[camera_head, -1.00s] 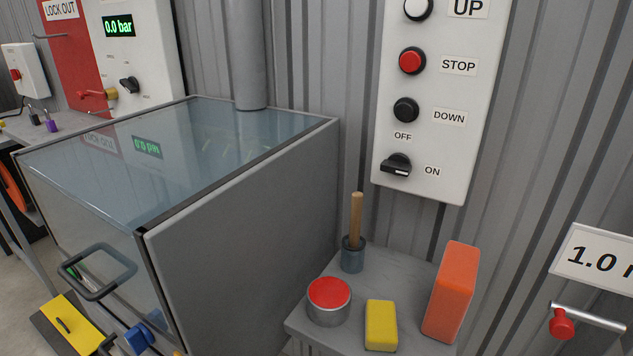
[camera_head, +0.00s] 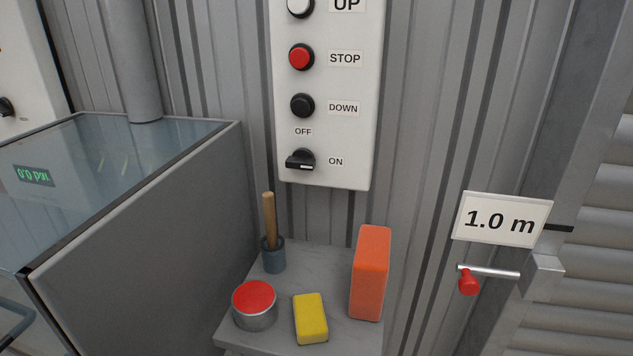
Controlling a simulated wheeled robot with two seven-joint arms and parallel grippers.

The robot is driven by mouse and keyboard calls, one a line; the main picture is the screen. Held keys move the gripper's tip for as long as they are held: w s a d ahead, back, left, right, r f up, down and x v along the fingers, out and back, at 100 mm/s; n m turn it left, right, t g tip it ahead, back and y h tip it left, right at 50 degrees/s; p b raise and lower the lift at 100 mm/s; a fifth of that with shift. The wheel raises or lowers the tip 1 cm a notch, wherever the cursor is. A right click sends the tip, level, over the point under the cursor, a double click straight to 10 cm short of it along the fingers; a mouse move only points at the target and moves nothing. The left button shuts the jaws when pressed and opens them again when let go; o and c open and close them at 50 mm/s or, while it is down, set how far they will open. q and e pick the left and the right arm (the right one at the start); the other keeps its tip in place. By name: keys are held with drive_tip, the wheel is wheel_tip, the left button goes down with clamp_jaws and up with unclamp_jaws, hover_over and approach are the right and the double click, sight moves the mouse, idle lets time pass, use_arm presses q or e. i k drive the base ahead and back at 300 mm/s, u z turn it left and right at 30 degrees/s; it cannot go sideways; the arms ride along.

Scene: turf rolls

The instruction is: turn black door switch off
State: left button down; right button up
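The black door switch (camera_head: 300,160) is a rotary knob at the bottom of a white control panel (camera_head: 345,130) on the corrugated wall. Its handle lies about level, with a light mark on its left end. An OFF label (camera_head: 303,131) is above it and an ON label (camera_head: 336,161) is to its right. Above are a black DOWN button (camera_head: 302,105), a red STOP button (camera_head: 301,57) and a pale UP button (camera_head: 300,6). Neither of my grippers shows in the head view.
Below the panel, a grey shelf (camera_head: 312,258) holds a wooden-handled tool (camera_head: 270,220) in a cup, a red-topped tin (camera_head: 254,304), a yellow block (camera_head: 310,318) and an orange block (camera_head: 370,272). A glass-topped cabinet (camera_head: 150,220) stands left. A red-knobbed lever (camera_head: 469,281) sits right, under a 1.0 m sign (camera_head: 502,220).

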sight(303, 160)
drive_tip(key=u, duration=0.7)
drive_tip(key=k, duration=0.75)
drive_tip(key=u, duration=0.45)
drive_tip(key=i, duration=0.3)
drive_tip(key=u, duration=0.05)
